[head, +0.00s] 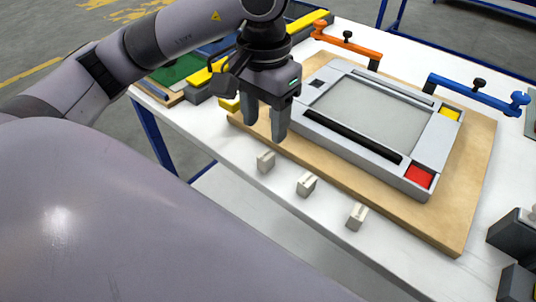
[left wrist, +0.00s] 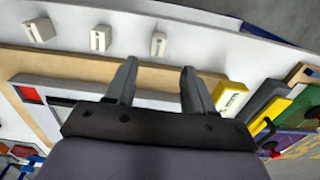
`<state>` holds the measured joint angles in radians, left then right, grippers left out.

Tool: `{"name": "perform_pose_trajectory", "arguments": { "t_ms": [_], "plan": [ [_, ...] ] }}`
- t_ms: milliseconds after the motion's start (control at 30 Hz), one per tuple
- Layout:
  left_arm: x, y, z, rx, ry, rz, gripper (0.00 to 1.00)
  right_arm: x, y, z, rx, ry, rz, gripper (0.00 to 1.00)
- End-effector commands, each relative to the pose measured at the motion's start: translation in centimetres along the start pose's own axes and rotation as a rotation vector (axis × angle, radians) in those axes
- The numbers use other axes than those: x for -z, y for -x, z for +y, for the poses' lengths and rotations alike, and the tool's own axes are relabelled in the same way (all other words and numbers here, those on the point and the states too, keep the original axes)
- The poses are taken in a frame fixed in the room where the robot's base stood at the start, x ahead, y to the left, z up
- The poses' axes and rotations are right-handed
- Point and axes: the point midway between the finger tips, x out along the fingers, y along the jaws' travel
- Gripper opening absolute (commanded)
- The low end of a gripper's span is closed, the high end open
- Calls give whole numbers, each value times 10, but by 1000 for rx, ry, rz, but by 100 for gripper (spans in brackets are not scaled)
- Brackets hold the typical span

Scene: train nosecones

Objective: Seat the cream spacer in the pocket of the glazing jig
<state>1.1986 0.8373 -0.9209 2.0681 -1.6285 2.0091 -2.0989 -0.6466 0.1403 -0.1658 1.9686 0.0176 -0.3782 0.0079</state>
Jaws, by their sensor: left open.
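Three small cream blocks, each with a slot line, stand in a row along the table's front edge: a left one (head: 265,162), a middle one (head: 307,184) and a right one (head: 356,216). I cannot tell which is the named spacer. They also show at the top of the left wrist view (left wrist: 100,38). The grey glazing jig (head: 313,134) lies on a wooden board. Red and yellow patches mark its right corners; a small dark square is at its far left corner. My left gripper (head: 265,129) is open and empty above the board's left front edge, near the left block.
An orange clamp (head: 345,42) and a blue clamp (head: 478,94) stand along the jig's far side. Yellow-and-grey items (head: 222,80) and a green board (head: 180,70) are at the left. A dark grey fixture (head: 512,235) stands at the right edge.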

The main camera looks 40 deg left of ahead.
Motion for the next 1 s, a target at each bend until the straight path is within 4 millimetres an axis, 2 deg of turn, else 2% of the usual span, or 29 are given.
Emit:
{"name": "perform_pose_trajectory", "arguments": {
  "t_ms": [267,600,867,900,967,1000],
  "plan": [
    [-3,-23,1,-2,0,-6,53,1,0,1,0,2,1,43],
    [-7,-65,3,-3,1,-6,53,6,3,2,-2,6,11,43],
    [-6,-69,3,-4,1,-3,53,2,2,2,-4,6,3,43],
    [-6,-68,3,-4,1,-3,50,2,2,2,-4,6,2,43],
    [-6,-68,3,-4,1,-3,30,2,2,2,-4,6,1,43],
    [-6,-68,3,-4,1,-3,17,2,2,2,-5,6,1,43]
  ]
}}
